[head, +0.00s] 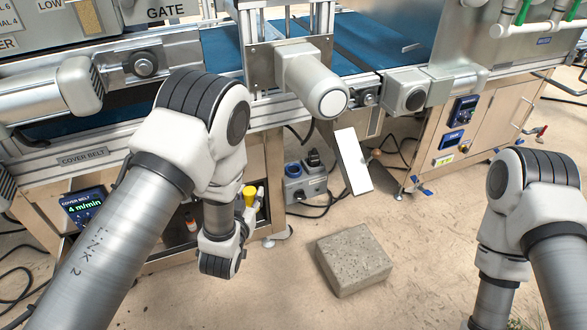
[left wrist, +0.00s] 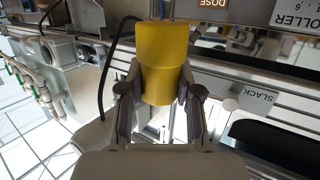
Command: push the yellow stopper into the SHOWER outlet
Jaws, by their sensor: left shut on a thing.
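The yellow stopper (head: 250,192) is in my left gripper (head: 251,207), low beside the front of the machine in the head view. In the left wrist view the stopper (left wrist: 160,62) is a stepped yellow cylinder, and the two fingers of my left gripper (left wrist: 157,95) are shut on its sides. It is held clear of the machine as far as I can see. I cannot make out an outlet marked SHOWER in either view. My right arm shows at the right of the head view, but its gripper is out of the picture.
The machine's frame with the COVER BELT label (head: 83,158) runs along the upper left. A speed display (head: 84,206) hangs below it. A concrete block (head: 353,260) lies on the floor. A grey socket box (head: 305,183) with cables stands behind it.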

